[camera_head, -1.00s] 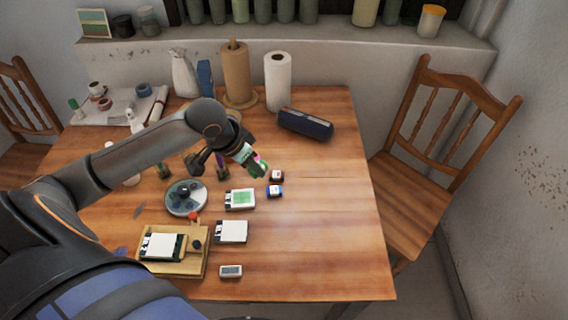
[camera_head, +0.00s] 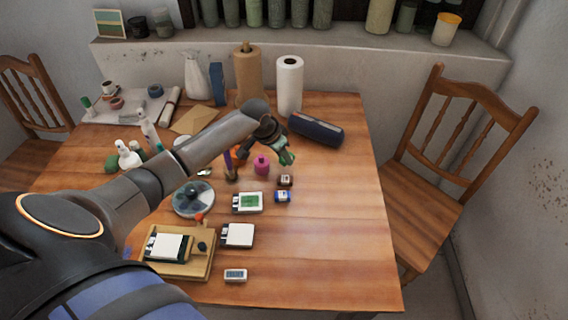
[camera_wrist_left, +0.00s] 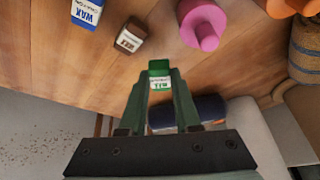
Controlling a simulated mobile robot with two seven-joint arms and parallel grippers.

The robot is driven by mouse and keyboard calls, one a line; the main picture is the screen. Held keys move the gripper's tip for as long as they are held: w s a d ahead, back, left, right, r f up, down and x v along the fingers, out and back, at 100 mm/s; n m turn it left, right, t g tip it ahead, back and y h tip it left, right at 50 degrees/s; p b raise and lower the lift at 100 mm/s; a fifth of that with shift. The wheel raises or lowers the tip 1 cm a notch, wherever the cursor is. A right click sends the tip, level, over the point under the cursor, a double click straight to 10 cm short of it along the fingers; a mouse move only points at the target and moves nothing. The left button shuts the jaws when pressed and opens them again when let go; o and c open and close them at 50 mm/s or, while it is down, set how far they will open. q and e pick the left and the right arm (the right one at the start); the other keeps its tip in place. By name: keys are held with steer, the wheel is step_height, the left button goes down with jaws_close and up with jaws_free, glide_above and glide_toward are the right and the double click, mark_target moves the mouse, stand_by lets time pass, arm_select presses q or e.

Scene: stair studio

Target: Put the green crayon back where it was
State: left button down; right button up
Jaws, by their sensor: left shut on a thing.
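The green crayon (camera_wrist_left: 160,84) is a short green block with a white label. My left gripper (camera_wrist_left: 160,80) is shut on it, and the crayon shows between its fingertips. In the head view my left gripper (camera_head: 286,156) holds the green crayon over the table, just in front of the dark blue case. A brown crayon block (camera_head: 285,180) and a blue one (camera_head: 282,197) stand below it in that view; the wrist view also shows the brown block (camera_wrist_left: 130,36) and the blue block (camera_wrist_left: 87,12). My right gripper is not in view.
A pink bottle (camera_head: 262,165) stands left of the brown block. The dark blue case (camera_head: 315,129) lies behind the gripper. A white pad with a green patch (camera_head: 249,202) lies left of the blue block. The table's right side (camera_head: 345,220) is clear.

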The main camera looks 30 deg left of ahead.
mark_target(282, 159)
arm_select(q)
steer(key=shift+w+f, duration=0.2)
steer(key=shift+f, duration=1.55)
steer(key=shift+f, duration=0.15)
steer(key=c, duration=0.6)
jaws_free()
steer(key=shift+a+r, duration=0.1)
steer(key=shift+r, duration=0.2)
steer(key=p+v, duration=0.1)
steer(key=v, duration=1)
steer(key=shift+s+r, duration=0.25)
steer(key=shift+r, duration=0.1)
